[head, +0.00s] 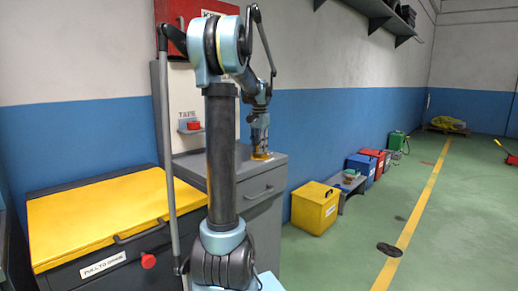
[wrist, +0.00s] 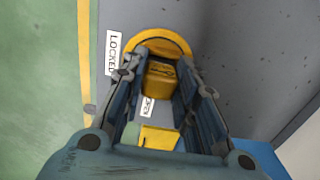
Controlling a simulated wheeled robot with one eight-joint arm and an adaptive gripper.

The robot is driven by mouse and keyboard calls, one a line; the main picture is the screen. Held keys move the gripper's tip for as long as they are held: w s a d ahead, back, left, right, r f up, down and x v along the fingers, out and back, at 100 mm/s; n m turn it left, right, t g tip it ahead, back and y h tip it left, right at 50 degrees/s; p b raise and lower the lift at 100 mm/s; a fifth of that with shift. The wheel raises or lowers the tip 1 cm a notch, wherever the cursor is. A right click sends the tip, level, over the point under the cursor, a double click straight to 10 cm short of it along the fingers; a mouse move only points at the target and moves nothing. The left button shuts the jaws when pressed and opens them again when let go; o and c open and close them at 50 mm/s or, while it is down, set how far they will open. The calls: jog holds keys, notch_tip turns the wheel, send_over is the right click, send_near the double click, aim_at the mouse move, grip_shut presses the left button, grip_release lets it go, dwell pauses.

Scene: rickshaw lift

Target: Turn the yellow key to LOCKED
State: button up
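The yellow key (wrist: 160,80) is a blocky handle on a round yellow base (wrist: 163,36). It stands on the grey cabinet top; in the head view a bit of yellow (head: 262,156) shows under my gripper (head: 260,143). In the wrist view my gripper (wrist: 163,56) points down with one finger on each side of the key. The fingers are very close to its sides; whether they press on it I cannot tell. The LOCKED label (wrist: 113,53) lies left of the base. A second white label (wrist: 147,106) is mostly hidden. Another yellow patch (wrist: 160,138) shows between the fingers.
The grey cabinet (head: 262,193) stands against the wall, beside a yellow-topped chest (head: 95,220). A red box (head: 178,22) hangs above, over a panel marked TAPE. A yellow bin (head: 315,208) and several coloured boxes line the wall. The green floor at right is mostly open.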

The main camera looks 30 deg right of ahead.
jog(key=shift+c, duration=0.7)
jog(key=shift+r+m, duration=0.1)
jog(key=shift+m, duration=1.7)
jog(key=shift+m, duration=1.8)
jog(key=shift+w+m, duration=0.1)
jog(key=shift+m, duration=1.7)
jog(key=shift+d, duration=0.1)
